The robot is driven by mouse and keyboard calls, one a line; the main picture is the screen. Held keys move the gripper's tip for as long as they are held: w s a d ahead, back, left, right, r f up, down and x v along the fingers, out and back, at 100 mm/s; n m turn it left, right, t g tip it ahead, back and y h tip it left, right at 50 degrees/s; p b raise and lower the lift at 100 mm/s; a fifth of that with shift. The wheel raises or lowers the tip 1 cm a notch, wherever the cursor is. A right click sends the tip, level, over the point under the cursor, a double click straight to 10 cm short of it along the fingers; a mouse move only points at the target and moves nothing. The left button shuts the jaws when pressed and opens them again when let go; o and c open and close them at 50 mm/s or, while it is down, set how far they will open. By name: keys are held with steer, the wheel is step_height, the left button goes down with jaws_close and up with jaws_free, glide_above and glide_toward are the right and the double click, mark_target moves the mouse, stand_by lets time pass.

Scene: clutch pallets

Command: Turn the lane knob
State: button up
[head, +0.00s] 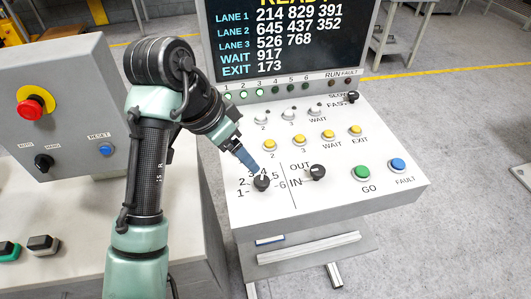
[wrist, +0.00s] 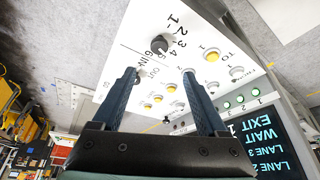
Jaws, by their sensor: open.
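The lane knob (head: 261,182) is a round black dial on the sloped white panel, ringed by printed numbers from 1 to 6. It also shows in the wrist view (wrist: 159,45), beyond the fingertips. Its pointer direction is hard to tell. My gripper (head: 244,156) is just above and to the left of the knob in the head view, apart from it as far as I can see. In the wrist view my gripper (wrist: 158,77) has its two blue fingers wide apart with nothing between them.
An OUT/IN knob (head: 317,173) sits right of the lane knob. A green GO button (head: 362,173), a blue FAULT button (head: 398,165) and several yellow buttons share the panel. A display (head: 292,40) stands behind. A grey box with a red button (head: 31,108) is at left.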

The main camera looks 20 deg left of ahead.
mark_target(261, 180)
steer(key=b+x, duration=0.1)
steer(key=x, duration=1.1)
steer(key=shift+s+d+f+b, duration=0.1)
steer(key=shift+d+f+b, duration=0.05)
steer(key=shift+f+b, duration=0.2)
jaws_close()
steer(key=shift+r, duration=0.1)
